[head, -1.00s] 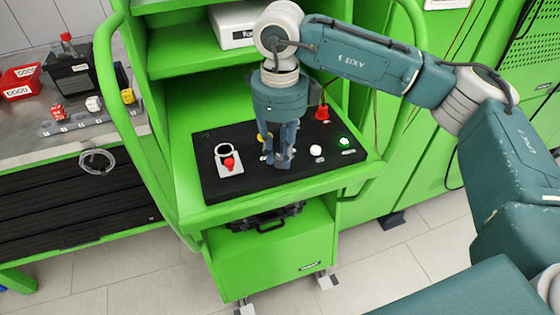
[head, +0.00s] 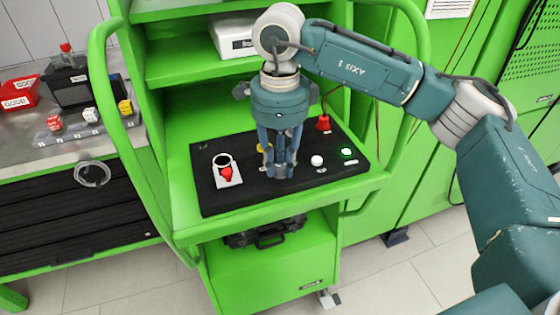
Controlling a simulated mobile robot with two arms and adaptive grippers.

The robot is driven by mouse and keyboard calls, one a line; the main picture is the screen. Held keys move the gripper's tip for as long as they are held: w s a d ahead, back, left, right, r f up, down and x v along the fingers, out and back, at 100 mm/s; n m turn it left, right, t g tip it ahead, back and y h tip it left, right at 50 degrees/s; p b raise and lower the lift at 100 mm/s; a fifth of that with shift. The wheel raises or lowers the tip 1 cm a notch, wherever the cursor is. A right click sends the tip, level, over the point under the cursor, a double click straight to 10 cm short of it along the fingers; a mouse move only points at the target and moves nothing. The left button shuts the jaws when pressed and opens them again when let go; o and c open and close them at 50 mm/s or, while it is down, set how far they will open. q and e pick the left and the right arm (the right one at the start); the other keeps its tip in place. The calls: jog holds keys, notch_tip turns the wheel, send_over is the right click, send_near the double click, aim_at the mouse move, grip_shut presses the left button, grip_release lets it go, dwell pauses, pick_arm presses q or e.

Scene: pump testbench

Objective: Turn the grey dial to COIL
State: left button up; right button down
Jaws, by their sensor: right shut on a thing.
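A black control panel (head: 212,200) lies on the shelf of the green cart. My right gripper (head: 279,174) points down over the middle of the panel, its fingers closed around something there. The grey dial is not clearly visible; the fingers hide that spot, so its setting and any label cannot be read. My left gripper is not in view.
On the panel are a red switch with a white ring (head: 227,173), a yellow part partly behind my fingers (head: 262,147), a white knob (head: 317,160) and a lit green button (head: 347,152). A red plug (head: 323,123) stands behind. Green cart rails (head: 104,105) flank the panel.

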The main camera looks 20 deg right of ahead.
aim_at(280, 166)
jog(key=shift+w+r, duration=0.1)
jog(key=shift+r, duration=0.05)
jog(key=c, duration=1.5)
grip_release()
notch_tip(280, 166, up, 12)
jog(key=shift+f, duration=0.1)
